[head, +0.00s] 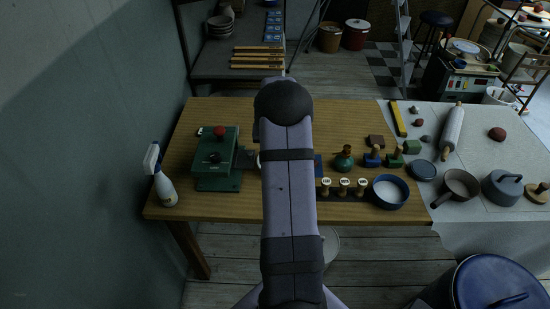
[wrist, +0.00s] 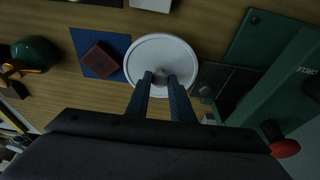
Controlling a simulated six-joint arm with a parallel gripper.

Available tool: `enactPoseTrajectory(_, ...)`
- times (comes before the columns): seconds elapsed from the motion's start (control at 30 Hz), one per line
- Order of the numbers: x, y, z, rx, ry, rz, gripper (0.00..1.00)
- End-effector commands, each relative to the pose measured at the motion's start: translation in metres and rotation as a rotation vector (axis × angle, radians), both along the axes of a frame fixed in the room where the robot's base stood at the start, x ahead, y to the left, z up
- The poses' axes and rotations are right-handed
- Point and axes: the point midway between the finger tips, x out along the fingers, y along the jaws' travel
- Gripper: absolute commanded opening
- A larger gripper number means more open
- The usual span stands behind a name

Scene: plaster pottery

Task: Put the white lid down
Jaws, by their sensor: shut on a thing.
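The white lid (wrist: 160,47) is a round disc with a raised rim, seen in the wrist view. My gripper (wrist: 161,80) is shut on the small knob at its middle. The lid lies flat over the wooden table, between a blue square mat (wrist: 84,46) and a green machine (wrist: 262,66). I cannot tell whether it touches the tabletop. In the head view my arm hides the gripper and most of the lid; only a pale sliver shows at the arm's left edge.
A red-brown block (wrist: 101,60) lies on the blue mat. The green machine (head: 216,158) has a red knob. A spray bottle (head: 162,182) stands at the left edge.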

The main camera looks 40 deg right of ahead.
Motion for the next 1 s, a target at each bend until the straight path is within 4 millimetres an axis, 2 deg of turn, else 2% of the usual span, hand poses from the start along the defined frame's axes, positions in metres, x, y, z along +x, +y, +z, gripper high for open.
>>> enactPoseTrajectory(0.23,0.0,0.0,-0.027,0.001,0.001,0.0,0.0)
enactPoseTrajectory(0.67,0.0,0.0,-0.034,0.0,0.0,0.0,0.0)
enactPoseTrajectory(0.7,0.0,0.0,-0.033,0.0,0.0,0.0,0.26)
enactPoseTrajectory(0.77,0.0,0.0,-0.033,0.0,0.0,0.0,0.39)
enactPoseTrajectory(1.0,0.0,0.0,-0.033,0.0,0.0,0.0,0.39)
